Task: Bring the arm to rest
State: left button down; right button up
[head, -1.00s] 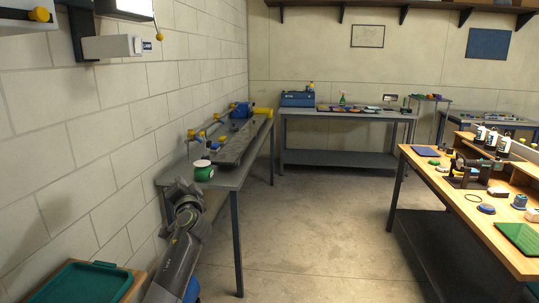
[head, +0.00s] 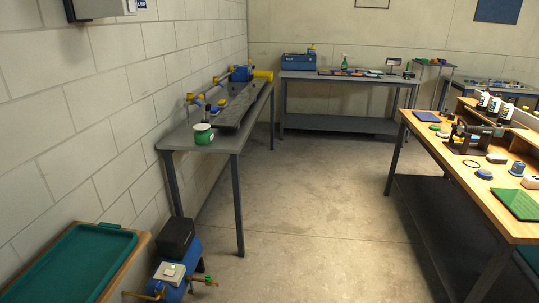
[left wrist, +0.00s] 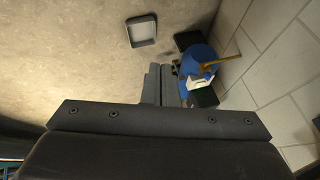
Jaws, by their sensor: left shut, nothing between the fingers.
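My left gripper (left wrist: 160,84) shows only in the left wrist view, where its dark fingers are together and empty. It points toward the floor (left wrist: 70,55), with a blue compressor (left wrist: 197,56) just beyond and to the right of the fingertips. Neither of my arms shows in the head view. My right gripper is in no view.
In the head view the blue compressor (head: 183,262) stands on the floor by the left wall, near a green tray (head: 65,262). A grey bench (head: 178,140) holds a green tin (head: 203,134). A wooden workbench (head: 470,172) stands right. The middle floor (head: 310,200) is clear.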

pick_arm(q)
jog(key=s+f+n+g, duration=0.2)
jog(key=s+f, duration=0.2)
jog(key=s, duration=1.3)
jog(key=s+f+n+g+h, duration=0.1)
jog(key=s+f, duration=0.4)
jog(key=s, duration=1.2)
jog(key=shift+s+d+f+n+g, duration=0.15)
jog(key=shift+s+f+n+g, duration=0.25)
jog(key=shift+g, duration=0.5)
jog(key=shift+r, duration=0.1)
